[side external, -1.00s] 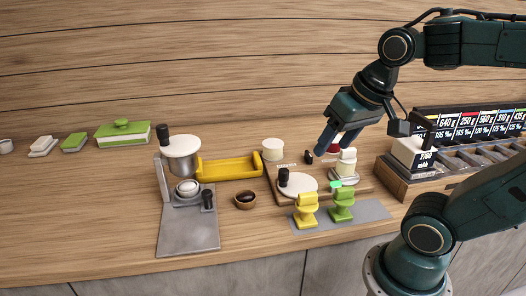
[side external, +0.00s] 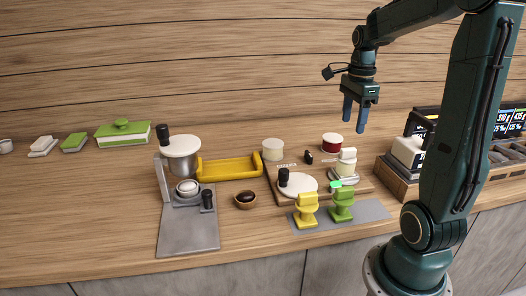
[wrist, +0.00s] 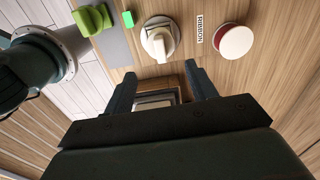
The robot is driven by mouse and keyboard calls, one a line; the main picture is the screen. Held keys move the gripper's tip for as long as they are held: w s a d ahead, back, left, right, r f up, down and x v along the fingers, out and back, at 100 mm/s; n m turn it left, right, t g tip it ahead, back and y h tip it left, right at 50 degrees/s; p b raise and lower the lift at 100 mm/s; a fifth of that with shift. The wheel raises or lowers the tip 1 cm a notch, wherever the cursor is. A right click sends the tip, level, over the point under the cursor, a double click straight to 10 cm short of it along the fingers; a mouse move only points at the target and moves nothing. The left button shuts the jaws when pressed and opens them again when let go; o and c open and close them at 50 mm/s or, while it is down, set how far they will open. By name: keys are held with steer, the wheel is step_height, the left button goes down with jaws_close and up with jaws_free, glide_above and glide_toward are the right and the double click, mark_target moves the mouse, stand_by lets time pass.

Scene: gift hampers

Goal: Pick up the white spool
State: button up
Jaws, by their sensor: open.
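A plain white round spool (side external: 272,149) stands on the back left edge of the wooden board, beside the yellow tray. It does not show in the wrist view. My gripper (side external: 355,122) hangs in the air to its right, fingers pointing down, open and empty. In the wrist view my gripper (wrist: 160,88) also shows its two fingers apart with nothing held. A red spool with a white top (side external: 332,142) stands on the counter below and left of my gripper; it also shows in the wrist view (wrist: 235,42).
A white stacked object (side external: 347,162) stands right of the board's middle. A white disc with a black knob (side external: 298,184), yellow clip (side external: 306,210) and green clip (side external: 342,204) are in front. A yellow tray (side external: 230,168) lies left. A wooden rack (side external: 402,184) stands right.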

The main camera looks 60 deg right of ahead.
mark_target(349, 148)
steer(key=shift+d, duration=0.25)
steer(key=shift+f, duration=4.4)
steer(key=shift+f, duration=0.1)
steer(key=shift+a+f, duration=0.1)
steer(key=shift+f, duration=2.4)
steer(key=c, duration=0.7)
